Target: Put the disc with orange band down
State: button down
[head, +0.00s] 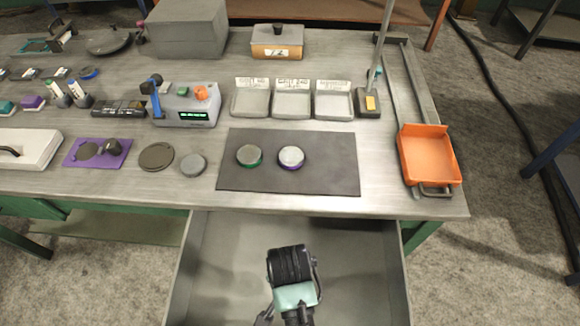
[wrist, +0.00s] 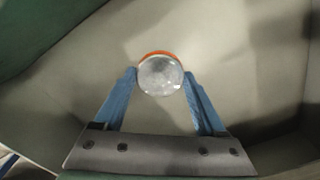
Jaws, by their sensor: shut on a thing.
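The disc with the orange band (wrist: 160,76) is between the blue fingers of my gripper (wrist: 160,82) in the wrist view. Its pale grey top faces the camera and the orange band shows along its far edge. My gripper is shut on it. In the head view my wrist (head: 292,270) is over the open drawer (head: 232,250) below the bench front; the fingers and the disc are hidden there. The wrist view shows the drawer's bare grey inside around the disc. I cannot tell whether the disc touches the drawer floor.
A dark mat (head: 330,175) on the bench holds a green-banded disc (head: 249,155) and a purple-banded disc (head: 291,157). Three labelled trays (head: 292,105) stand behind it. An orange tray (head: 428,158) is at the right. The visible drawer floor looks empty.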

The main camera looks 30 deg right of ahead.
jog(key=shift+f+b, duration=0.3)
jog(key=shift+f, duration=2.1)
jog(key=shift+f, duration=0.1)
grip_release()
notch_tip(320, 180, up, 12)
jog(key=shift+r+p, duration=0.15)
jog(key=shift+p, duration=0.85)
